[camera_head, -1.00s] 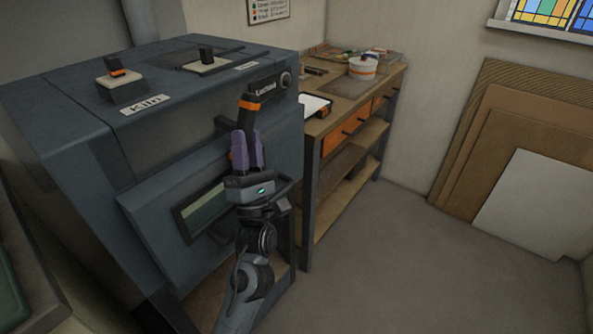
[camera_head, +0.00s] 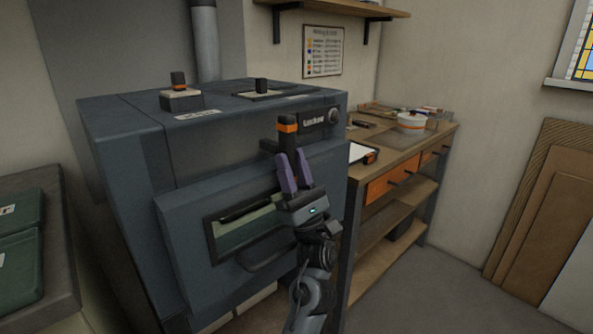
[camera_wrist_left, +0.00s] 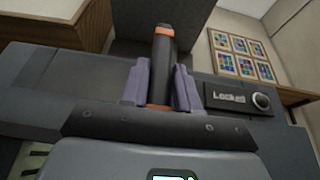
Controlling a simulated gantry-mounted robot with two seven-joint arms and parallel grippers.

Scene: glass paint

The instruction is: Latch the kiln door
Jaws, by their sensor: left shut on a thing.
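The grey kiln (camera_head: 130,180) stands at the left centre in the head view. Its front door (camera_head: 180,240) has a window slot (camera_head: 236,226) and looks flat against the front. The latch handle (camera_head: 287,136), black with orange bands, points upward at the door's upper right. It also shows in the left wrist view (camera_wrist_left: 164,48). A "Locked" plate (camera_head: 314,119) with a round knob is just right of it. My left gripper (camera_head: 293,168) is shut on the handle, its purple fingers on either side of it. My right gripper is not in view.
A wooden workbench (camera_head: 400,150) with orange drawers and a white pot (camera_head: 411,123) stands right of the kiln. Boards (camera_head: 540,225) lean on the right wall. A dark table with green boxes (camera_head: 20,225) is at the far left.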

